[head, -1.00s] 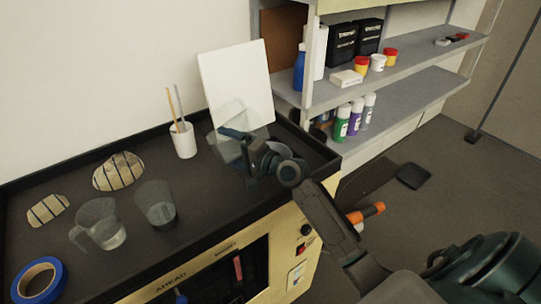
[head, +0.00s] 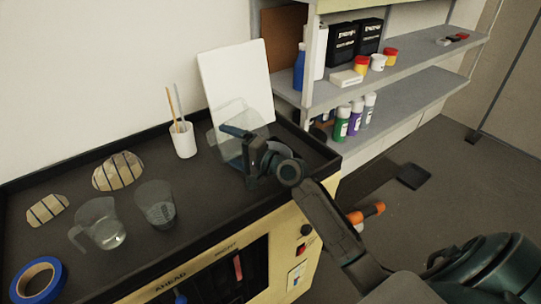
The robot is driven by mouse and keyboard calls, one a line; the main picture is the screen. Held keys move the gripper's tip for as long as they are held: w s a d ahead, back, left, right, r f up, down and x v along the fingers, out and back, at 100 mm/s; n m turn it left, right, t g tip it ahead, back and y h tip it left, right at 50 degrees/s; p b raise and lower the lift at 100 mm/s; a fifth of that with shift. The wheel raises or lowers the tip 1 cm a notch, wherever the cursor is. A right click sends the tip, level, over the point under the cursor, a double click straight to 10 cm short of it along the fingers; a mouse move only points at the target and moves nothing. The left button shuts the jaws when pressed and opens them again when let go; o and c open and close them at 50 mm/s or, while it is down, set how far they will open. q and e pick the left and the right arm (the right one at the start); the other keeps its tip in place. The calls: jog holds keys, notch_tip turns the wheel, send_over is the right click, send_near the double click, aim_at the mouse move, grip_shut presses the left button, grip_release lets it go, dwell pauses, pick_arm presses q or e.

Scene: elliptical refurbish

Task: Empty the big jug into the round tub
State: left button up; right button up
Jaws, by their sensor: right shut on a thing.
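My right gripper (head: 240,134) is shut on the big clear jug (head: 257,118) above the back right of the worktop. The jug is tipped well over, in front of the white board. The round tub (head: 287,150) sits on the worktop under and behind my right gripper, which hides most of it. I cannot tell how much liquid is in the jug or the tub. My left gripper is out of view.
A smaller handled jug (head: 101,228) with clear liquid and a clear beaker (head: 156,208) stand front left. Blue tape (head: 20,286), two striped stones (head: 118,171) and a white cup with sticks (head: 183,143) are on the worktop. A white board (head: 235,78) leans behind.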

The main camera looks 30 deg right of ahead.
jog(key=shift+d+m, duration=0.2)
jog(key=shift+m, duration=0.2)
dwell(0.5)
jog(key=shift+s+d+r+m+t, duration=0.15)
jog(key=shift+r+m+t, duration=0.15)
jog(key=shift+r+m, duration=0.2)
